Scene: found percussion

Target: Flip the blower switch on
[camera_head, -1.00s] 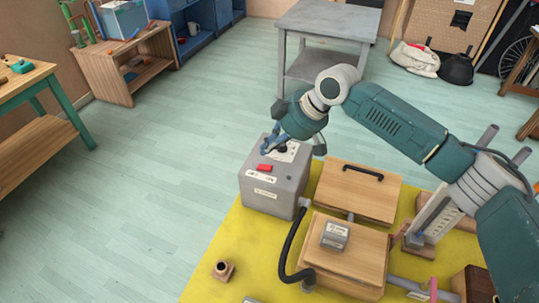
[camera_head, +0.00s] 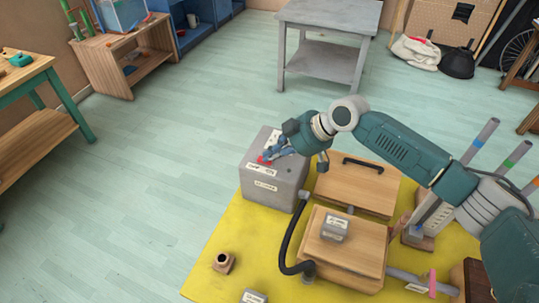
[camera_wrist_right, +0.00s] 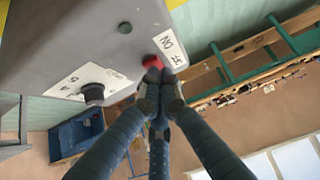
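The blower box (camera_head: 290,182) is a grey box with white labels on the far left part of the yellow table. Its red switch (camera_head: 264,161) is on top near the front edge and partly covered by my fingers. My right gripper (camera_head: 271,155) is over the box top with its fingertips at the switch. In the right wrist view the fingers (camera_wrist_right: 158,77) are drawn together, with tips at the red switch (camera_wrist_right: 150,62), beside an on/off label (camera_wrist_right: 170,48). Contact, and which way the switch is set, cannot be told. My left gripper is not in view.
A black knob (camera_wrist_right: 93,93) is on the same box. A black hose (camera_head: 286,245) runs beside the box to a wooden box (camera_head: 360,248) carrying a small grey block (camera_head: 335,228). Another wooden box with a black handle (camera_head: 363,164) is behind. The floor to the left is clear.

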